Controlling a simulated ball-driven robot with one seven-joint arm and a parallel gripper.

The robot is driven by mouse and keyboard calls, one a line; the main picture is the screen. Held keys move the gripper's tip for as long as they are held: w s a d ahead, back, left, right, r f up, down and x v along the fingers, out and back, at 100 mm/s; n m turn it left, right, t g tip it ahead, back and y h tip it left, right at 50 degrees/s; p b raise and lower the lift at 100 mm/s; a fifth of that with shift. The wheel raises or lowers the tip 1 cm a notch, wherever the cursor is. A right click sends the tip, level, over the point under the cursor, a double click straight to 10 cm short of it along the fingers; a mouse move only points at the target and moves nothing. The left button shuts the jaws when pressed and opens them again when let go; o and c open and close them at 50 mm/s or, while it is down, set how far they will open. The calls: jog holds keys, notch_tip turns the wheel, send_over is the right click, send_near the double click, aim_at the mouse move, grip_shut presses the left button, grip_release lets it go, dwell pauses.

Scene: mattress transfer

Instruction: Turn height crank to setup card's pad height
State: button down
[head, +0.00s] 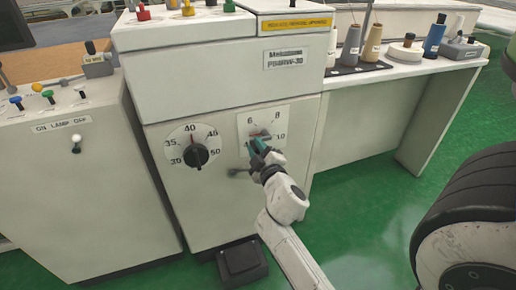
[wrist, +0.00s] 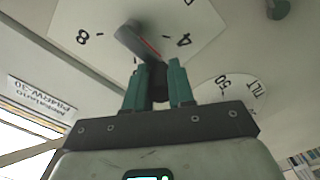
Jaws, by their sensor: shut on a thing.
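The height crank shows in the wrist view as a dark arm (wrist: 135,40) with a red line along it, in front of a white scale plate (wrist: 95,15). My gripper (head: 258,147) is at the plate's lower part. In the wrist view its teal fingers (wrist: 160,76) are shut on the crank's dark grip, one finger on each side. In the head view the gripper hides most of the crank. I cannot make out a setup card or the exact height reading.
A round tilt dial (head: 196,146) with a black knob is left of the plate. A black pedal (head: 241,262) is on the floor. Thread cones (head: 372,42) stand on the right-hand table.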

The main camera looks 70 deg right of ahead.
jog(key=f+n, duration=0.1)
jog(key=n, duration=0.2)
jog(key=shift+f+n+b, duration=0.3)
jog(key=shift+f+b, duration=0.05)
jog(key=shift+b, duration=0.05)
jog(key=shift+s+d+f+n, duration=0.15)
jog(key=shift+f+n, duration=0.15)
jog(key=shift+n, duration=0.45)
jog(key=shift+s+d+f+n, duration=0.1)
jog(key=shift+f+n, duration=0.15)
jog(key=shift+n, duration=0.5)
jog(key=c, duration=1)
grip_release()
jog(key=shift+o, duration=0.2)
jog(key=b+v, duration=0.3)
jog(key=v, duration=0.8)
